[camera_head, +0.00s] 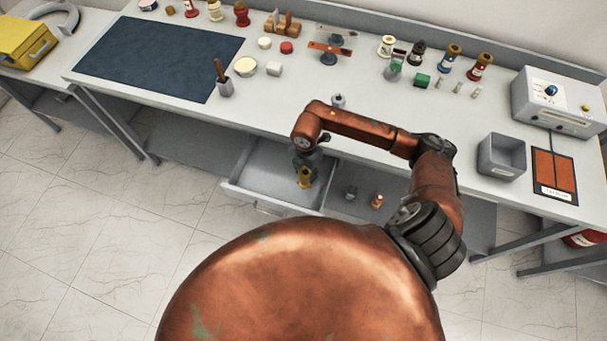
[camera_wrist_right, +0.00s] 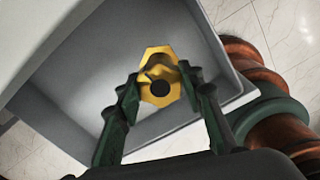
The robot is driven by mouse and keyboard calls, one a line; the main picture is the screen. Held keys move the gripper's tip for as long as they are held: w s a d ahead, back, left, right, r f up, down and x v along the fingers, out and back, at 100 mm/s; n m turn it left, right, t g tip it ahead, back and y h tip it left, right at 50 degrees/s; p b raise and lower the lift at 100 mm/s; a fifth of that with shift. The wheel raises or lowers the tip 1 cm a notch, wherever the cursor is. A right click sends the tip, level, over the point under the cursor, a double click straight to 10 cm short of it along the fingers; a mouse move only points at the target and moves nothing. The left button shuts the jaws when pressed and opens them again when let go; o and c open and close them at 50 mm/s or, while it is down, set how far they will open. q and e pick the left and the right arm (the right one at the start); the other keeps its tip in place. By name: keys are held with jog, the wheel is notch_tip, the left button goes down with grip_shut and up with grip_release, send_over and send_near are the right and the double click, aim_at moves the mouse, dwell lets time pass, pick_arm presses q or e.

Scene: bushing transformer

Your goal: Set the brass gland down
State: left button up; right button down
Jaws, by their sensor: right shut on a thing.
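The brass gland (camera_head: 305,177) is a yellow, hex-sided piece with a dark round hole. In the right wrist view the gland (camera_wrist_right: 158,78) sits between the two green fingers of my right gripper (camera_wrist_right: 160,90). My right gripper (camera_head: 304,168) is shut on it, over the open grey drawer (camera_head: 258,188) under the workbench. The drawer (camera_wrist_right: 60,105) fills much of the wrist view around and below the gland. I cannot tell whether the gland touches the drawer floor. My left gripper is not in view.
The workbench (camera_head: 370,130) stands above and behind the drawer. Two small parts (camera_head: 350,192) lie on the shelf right of the drawer. A grey open bin (camera_head: 502,155) and an orange panel (camera_head: 554,172) are on the bench's right. A dark mat (camera_head: 155,55) covers its left.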

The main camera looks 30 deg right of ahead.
jog(key=shift+w+f, duration=0.75)
jog(key=shift+f, duration=0.05)
jog(key=shift+w+f, duration=0.1)
jog(key=shift+f, duration=1.55)
jog(key=shift+f, duration=0.1)
jog(key=c, duration=1.3)
grip_release()
notch_tip(320, 180, up, 12)
jog(key=shift+r, duration=0.1)
